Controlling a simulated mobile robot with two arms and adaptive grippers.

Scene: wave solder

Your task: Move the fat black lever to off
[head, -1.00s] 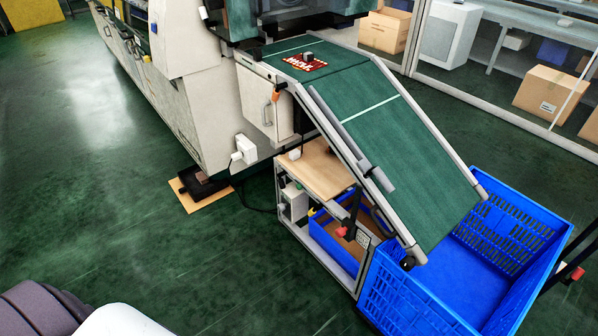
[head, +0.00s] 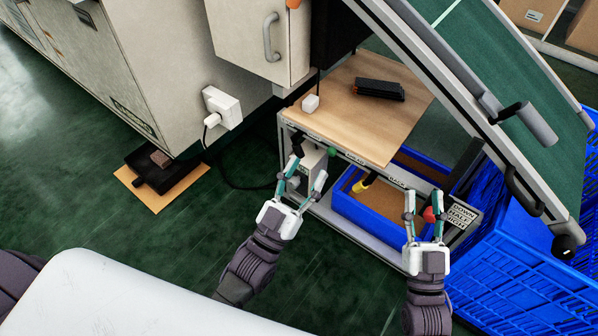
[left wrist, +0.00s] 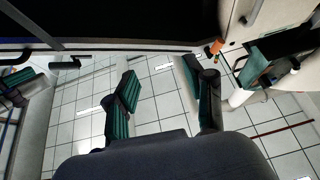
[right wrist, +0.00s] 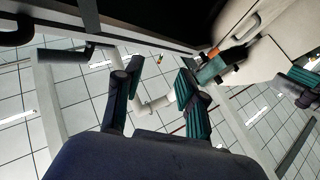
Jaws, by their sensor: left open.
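What looks like the fat black lever (head: 297,144) sticks up at the front left corner of the wooden-topped stand, by a grey box (head: 311,160) with a green knob (head: 332,152). I cannot read its setting. My left gripper (head: 306,170) is open and empty, just in front of the box, its left fingertip close below the lever; I cannot tell if they touch. My right gripper (head: 423,197) is open, its fingers to either side of a red knob (head: 430,214) in the head view; contact is unclear. Neither wrist view shows the lever clearly.
A green sloping conveyor (head: 500,75) and a large blue bin (head: 510,275) lie right.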

